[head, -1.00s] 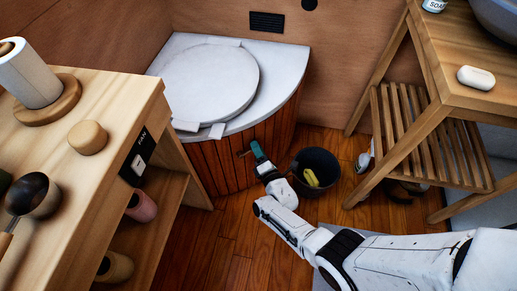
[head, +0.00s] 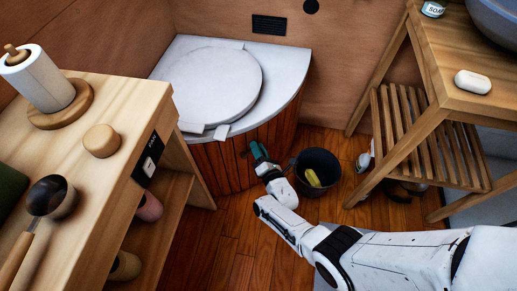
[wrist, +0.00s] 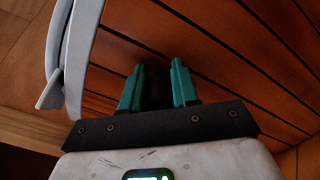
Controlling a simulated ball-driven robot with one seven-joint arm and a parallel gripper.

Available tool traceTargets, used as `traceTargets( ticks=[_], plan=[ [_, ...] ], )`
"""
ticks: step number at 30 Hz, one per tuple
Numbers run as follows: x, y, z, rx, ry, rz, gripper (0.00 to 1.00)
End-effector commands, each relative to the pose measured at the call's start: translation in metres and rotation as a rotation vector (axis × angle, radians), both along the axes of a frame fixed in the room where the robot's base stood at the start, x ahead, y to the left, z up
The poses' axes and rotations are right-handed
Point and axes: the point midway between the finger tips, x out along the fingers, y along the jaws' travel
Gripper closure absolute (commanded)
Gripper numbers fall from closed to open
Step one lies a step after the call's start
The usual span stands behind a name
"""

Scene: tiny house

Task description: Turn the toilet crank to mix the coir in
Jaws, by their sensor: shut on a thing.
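The composting toilet (head: 215,90) has a white top with a round lid that is down, and a curved front of wooden slats (head: 232,158). The crank (head: 245,153) shows as a small dark bit at the slatted front, mostly hidden by my gripper. My gripper (head: 258,151), with teal fingers, is at that front and shut on the crank handle. In the wrist view the two teal fingers (wrist: 157,85) point at the slats with a dark gap between them; the handle is not clear there. No coir is visible.
A dark bucket (head: 317,172) with a yellow thing in it stands just right of my gripper. A wooden counter (head: 98,163) with shelves fills the left. A slatted wooden stand (head: 440,115) is at the right. Some wooden floor (head: 232,235) is clear in front of the toilet.

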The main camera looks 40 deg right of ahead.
Motion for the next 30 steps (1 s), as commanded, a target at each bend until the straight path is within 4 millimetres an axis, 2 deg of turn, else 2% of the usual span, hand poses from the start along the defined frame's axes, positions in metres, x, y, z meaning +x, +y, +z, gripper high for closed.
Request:
traceTargets(
  ticks=[2, 3, 10, 20, 23, 30],
  plan=[
    [0.002, 0.002, 0.001, 0.001, -0.001, 0.005, 1.00],
    [0.002, 0.002, 0.001, 0.001, -0.001, 0.005, 0.67],
    [0.001, 0.001, 0.000, 0.001, -0.001, 0.003, 0.45],
    [-0.005, 0.003, 0.001, 0.002, 0.001, 0.002, 0.45],
    [-0.017, 0.007, 0.002, 0.002, 0.002, 0.003, 0.45],
    [-0.060, 0.023, 0.004, 0.001, 0.003, 0.007, 0.45]
  ],
)
